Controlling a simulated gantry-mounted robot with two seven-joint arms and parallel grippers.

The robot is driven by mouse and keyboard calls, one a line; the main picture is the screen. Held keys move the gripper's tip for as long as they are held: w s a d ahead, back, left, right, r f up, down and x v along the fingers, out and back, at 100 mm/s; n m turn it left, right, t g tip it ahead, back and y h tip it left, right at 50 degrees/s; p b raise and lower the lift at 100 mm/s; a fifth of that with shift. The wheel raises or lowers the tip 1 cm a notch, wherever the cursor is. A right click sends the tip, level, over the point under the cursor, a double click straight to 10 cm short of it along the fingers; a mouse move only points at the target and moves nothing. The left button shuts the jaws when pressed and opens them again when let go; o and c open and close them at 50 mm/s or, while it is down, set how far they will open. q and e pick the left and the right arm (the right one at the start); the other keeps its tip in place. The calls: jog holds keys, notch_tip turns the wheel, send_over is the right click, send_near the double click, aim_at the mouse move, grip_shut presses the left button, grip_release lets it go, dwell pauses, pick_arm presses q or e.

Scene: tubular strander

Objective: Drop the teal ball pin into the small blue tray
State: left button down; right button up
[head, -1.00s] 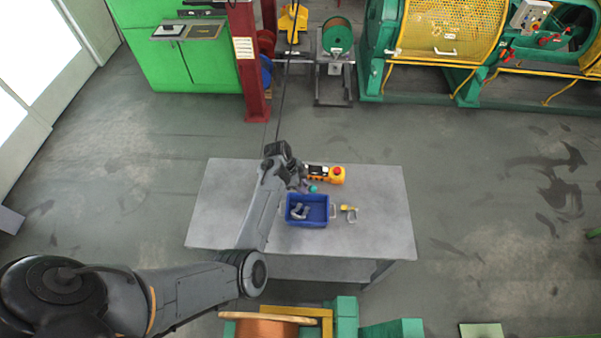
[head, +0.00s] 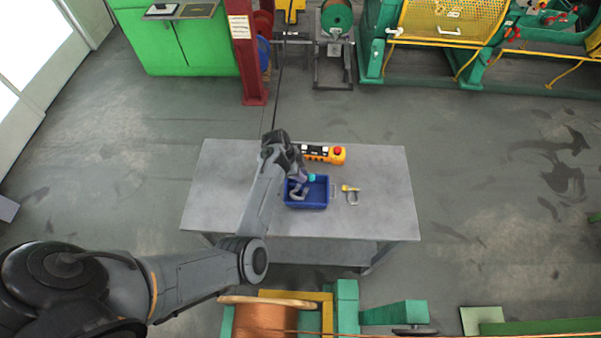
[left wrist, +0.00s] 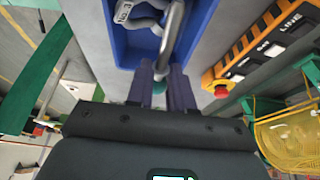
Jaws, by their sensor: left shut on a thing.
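The teal ball pin (head: 312,177) is in my left gripper (head: 305,179), which is shut on it over the far side of the small blue tray (head: 320,206). Grey shackle-like metal parts (head: 298,192) lie in the tray; one (left wrist: 142,18) shows with a label in the wrist view. Whether the pin touches the tray cannot be told. My right gripper is out of view.
The tray stands on a grey table (head: 220,205). The table's right and left ends are clear. A copper spool (head: 270,318) stands in front.

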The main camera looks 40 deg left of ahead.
pick_arm(q)
jog(key=c, duration=0.9)
grip_release()
jog(key=shift+r, duration=0.1)
jog(key=v, duration=1)
jog(key=shift+a+r+b, duration=0.1)
jog(key=shift+r+b, duration=0.2)
